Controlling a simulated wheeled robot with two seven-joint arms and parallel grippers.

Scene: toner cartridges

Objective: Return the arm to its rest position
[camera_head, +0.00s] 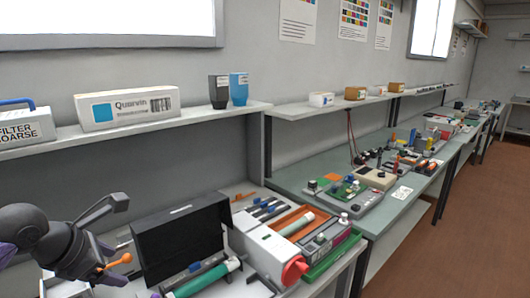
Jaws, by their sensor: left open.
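My left gripper (108,236) is at the lower left of the head view, dark grey, with its jaws apart and seemingly nothing between them. It hangs over the left part of the workbench, left of an open black case (185,238). A cylinder with a green middle (205,280) lies in front of the case. A small orange part (120,260) shows just beside the gripper; whether it touches is unclear. My right gripper is not in view.
A white unit with a red knob (293,270) stands right of the case, beside a green tray (335,255). A shelf (165,125) above the bench bears a Quorvin box (128,106), a filter box (25,127) and two cartridges (238,89). Open floor (455,235) lies at right.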

